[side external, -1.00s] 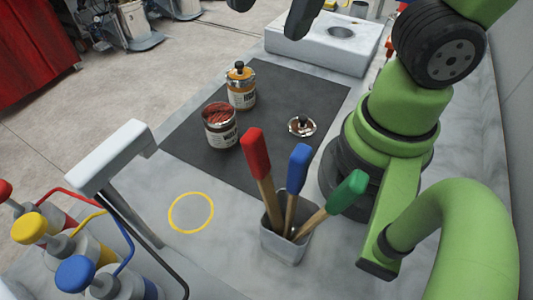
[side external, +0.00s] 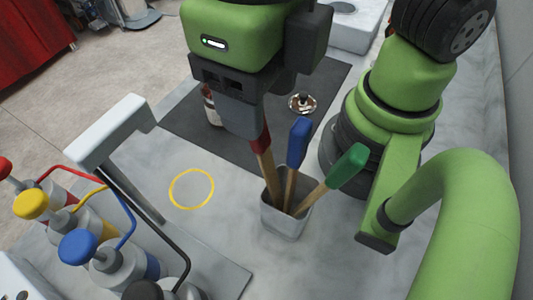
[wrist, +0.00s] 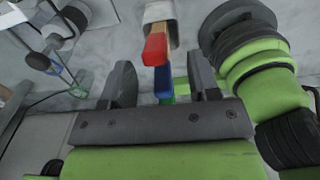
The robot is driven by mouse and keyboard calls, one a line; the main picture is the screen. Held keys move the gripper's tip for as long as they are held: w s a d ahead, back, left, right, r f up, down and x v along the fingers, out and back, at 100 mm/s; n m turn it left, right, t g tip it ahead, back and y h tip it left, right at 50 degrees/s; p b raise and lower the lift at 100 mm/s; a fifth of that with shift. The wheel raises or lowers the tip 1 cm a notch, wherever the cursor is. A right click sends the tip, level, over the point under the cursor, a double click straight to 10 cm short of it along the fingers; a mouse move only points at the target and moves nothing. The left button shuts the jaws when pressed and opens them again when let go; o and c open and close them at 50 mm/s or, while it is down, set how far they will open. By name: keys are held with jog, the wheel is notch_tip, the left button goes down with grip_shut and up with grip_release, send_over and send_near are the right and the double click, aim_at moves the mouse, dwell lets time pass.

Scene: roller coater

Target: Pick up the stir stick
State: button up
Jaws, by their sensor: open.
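Several wooden sticks stand in a grey square cup (side external: 287,220): one with a red handle (side external: 262,143), one with a blue handle (side external: 298,142) and one with a green handle (side external: 347,167). I cannot tell which is the stir stick. My gripper (side external: 243,125) is over the red handle and hides its upper part in the side view. In the wrist view my gripper (wrist: 162,82) is open, and the red handle (wrist: 155,48), blue handle (wrist: 164,78) and green handle (wrist: 166,100) show in the span between its fingers. Contact is not visible.
A jar (side external: 211,108) is mostly hidden behind my gripper on the dark mat (side external: 190,130). A lid (side external: 302,104) lies on the mat. A yellow ring (side external: 191,189) marks bare tabletop. Pump bottles (side external: 95,255) and a grey stand (side external: 115,140) are at left.

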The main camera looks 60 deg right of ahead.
aim_at(260, 146)
jog(key=shift+w+a+f, duration=0.1)
jog(key=shift+w+f, duration=0.05)
jog(key=shift+f, duration=1.2)
jog(key=shift+w+a+f, duration=0.1)
jog(key=shift+f, duration=1.2)
jog(key=c, duration=1)
jog(key=shift+r, duration=0.1)
